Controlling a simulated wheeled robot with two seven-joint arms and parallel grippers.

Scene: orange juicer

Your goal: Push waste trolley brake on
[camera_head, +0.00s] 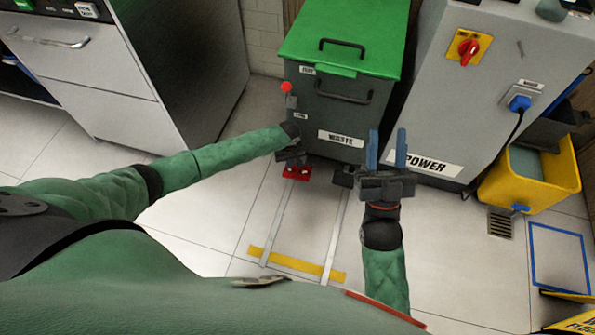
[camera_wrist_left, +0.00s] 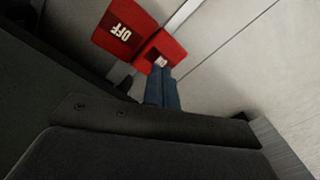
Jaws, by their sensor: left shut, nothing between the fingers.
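The waste trolley (camera_head: 340,108) is a dark bin with a green lid and a "WASTE" label, standing at the back centre. Its red brake pedal (camera_head: 300,173) shows low at its front left. In the left wrist view the pedal has a larger plate (camera_wrist_left: 122,28) marked "OFF" and a smaller plate (camera_wrist_left: 160,50) with a white label, partly hidden. My left gripper (camera_wrist_left: 163,84) is shut and empty, its blue fingertips at the smaller plate; I cannot tell whether they touch. My right gripper (camera_head: 387,149) is open and empty, in front of the trolley's right side.
A grey cabinet (camera_head: 440,110) marked "POWER" stands right of the trolley, with a yellow bucket (camera_head: 545,180) beside it. A grey machine (camera_head: 185,60) stands at the left. Metal floor rails (camera_head: 278,225) lead to a yellow strip (camera_head: 297,264). The tiled floor between is mostly clear.

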